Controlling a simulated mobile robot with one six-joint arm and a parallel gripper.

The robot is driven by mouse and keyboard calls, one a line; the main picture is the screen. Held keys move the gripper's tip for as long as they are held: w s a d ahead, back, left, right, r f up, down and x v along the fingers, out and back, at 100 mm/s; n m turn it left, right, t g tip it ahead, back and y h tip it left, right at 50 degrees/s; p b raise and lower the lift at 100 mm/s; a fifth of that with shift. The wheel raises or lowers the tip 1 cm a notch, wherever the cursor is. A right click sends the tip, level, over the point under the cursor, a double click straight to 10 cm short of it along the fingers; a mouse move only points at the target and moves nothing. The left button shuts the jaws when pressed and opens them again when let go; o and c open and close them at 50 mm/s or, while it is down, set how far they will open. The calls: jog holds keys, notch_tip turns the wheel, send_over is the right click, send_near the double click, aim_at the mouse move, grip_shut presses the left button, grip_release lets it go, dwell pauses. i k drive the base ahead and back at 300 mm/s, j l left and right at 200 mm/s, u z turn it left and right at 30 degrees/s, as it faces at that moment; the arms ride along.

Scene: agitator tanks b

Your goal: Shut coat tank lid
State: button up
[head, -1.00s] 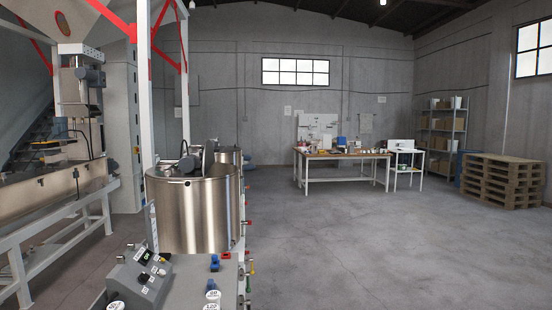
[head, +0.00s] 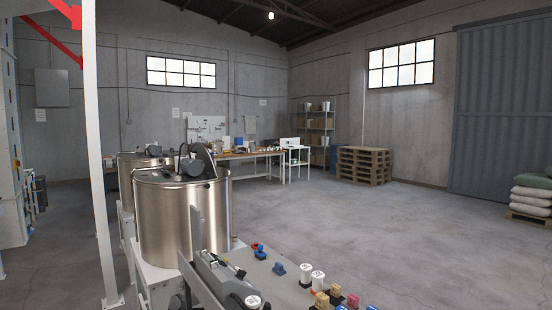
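A large steel tank (head: 180,222) stands at left centre in the head view. A dark motor unit (head: 192,167) sits on its top, and a dark grey flap that looks like a lid part (head: 206,158) stands up steeply beside it. A second steel tank (head: 128,176) stands behind it to the left, mostly hidden, with a dark motor (head: 153,150) on top. No label shows which one is the coat tank.
A white post (head: 97,160) rises at left. Open floor (head: 400,235) lies to the right, before stacked pallets (head: 363,165) and a worktable (head: 250,155).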

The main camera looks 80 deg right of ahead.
aim_at(202, 153)
jog(key=i+l+z, duration=0.25)
jog(key=z, duration=0.2)
jog(key=i+l+z, duration=0.5)
jog(key=i+z, duration=0.2)
jog(key=z, duration=0.15)
jog(key=i+z, duration=0.7)
jog(key=z, duration=0.2)
jog(key=i+j+z, duration=0.25)
jog(key=z, duration=0.15)
jog(key=i, duration=0.05)
